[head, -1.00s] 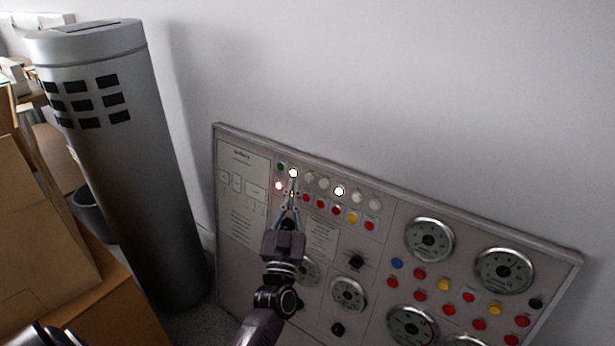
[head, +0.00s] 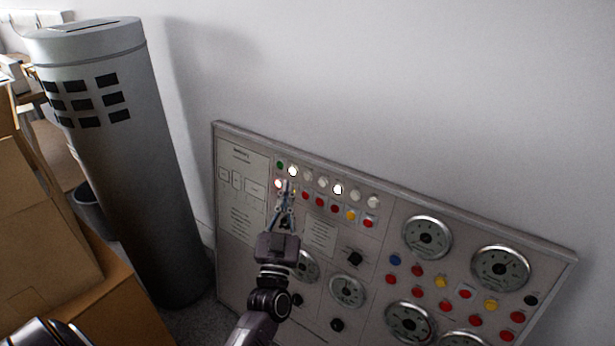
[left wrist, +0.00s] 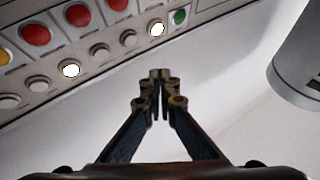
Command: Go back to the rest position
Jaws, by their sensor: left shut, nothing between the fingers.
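My left gripper (head: 286,190) is in front of the upper left part of the grey control panel (head: 232,270), near the rows of small buttons and lamps. Its fingers are closed together with nothing between them, and this also shows in the left wrist view (left wrist: 160,76). In the wrist view the fingertips appear against the plain pale surface beside the button row, with a lit white lamp (left wrist: 156,28) and a green button (left wrist: 179,17) beyond them. In the head view two white lamps are lit, one at the left (head: 292,170) and one further right (head: 338,189). My right gripper is not in view.
A tall grey cylinder (head: 120,160) stands left of the panel. Cardboard boxes (head: 45,210) are stacked at the far left, with a dark bin (head: 90,210) behind them. The white wall (head: 400,90) above the panel is bare.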

